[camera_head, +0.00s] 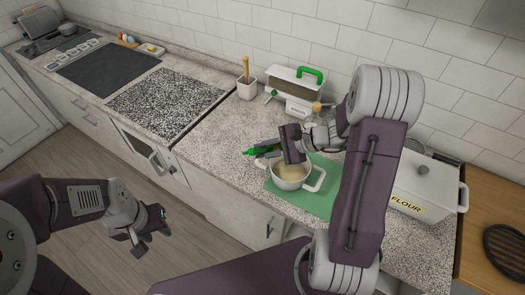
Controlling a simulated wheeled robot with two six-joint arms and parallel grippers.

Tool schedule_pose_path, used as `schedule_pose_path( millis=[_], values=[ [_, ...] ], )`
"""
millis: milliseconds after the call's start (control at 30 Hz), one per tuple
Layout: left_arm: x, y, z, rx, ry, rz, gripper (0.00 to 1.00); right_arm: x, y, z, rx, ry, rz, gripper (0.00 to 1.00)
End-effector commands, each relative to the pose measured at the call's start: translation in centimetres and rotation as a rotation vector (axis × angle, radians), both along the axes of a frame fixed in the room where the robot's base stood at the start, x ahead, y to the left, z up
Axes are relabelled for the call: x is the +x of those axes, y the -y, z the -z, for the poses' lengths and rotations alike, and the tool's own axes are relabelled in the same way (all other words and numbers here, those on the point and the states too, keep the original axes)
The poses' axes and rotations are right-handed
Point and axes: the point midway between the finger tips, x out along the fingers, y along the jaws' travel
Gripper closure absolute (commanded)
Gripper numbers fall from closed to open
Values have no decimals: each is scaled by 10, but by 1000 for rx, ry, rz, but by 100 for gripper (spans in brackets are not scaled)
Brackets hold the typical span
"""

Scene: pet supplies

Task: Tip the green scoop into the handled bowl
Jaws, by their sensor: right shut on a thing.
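A white handled bowl (291,184) sits on a green mat (318,203) on the speckled counter. Something beige shows inside it, partly covered by my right gripper. My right gripper (276,151) is above the bowl's back edge, shut on the green scoop (257,150). Only a green part of the scoop shows, sticking out left of the gripper; the rest is hidden, so I cannot tell its tilt or whether it holds anything. My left gripper (153,232) hangs over the floor in front of the counter, away from the bowl, with its fingers apart and empty.
A white container with a green handle (309,74) and a pot with a wooden utensil (247,85) stand by the wall. A white flour box (418,187) stands right, partly behind my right arm. Counter left of the bowl is clear.

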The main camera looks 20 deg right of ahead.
Motion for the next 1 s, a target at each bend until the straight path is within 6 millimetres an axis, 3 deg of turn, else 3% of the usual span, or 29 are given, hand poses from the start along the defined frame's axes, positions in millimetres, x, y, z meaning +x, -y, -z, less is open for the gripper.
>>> schedule_pose_path(
  millis=[667,1000],
  values=[
    [0,0,26,0,0,0,64,-5,8,5,119,77,2,100],
    [0,0,27,0,0,0,64,-5,8,5,123,81,1,100]
  ],
)
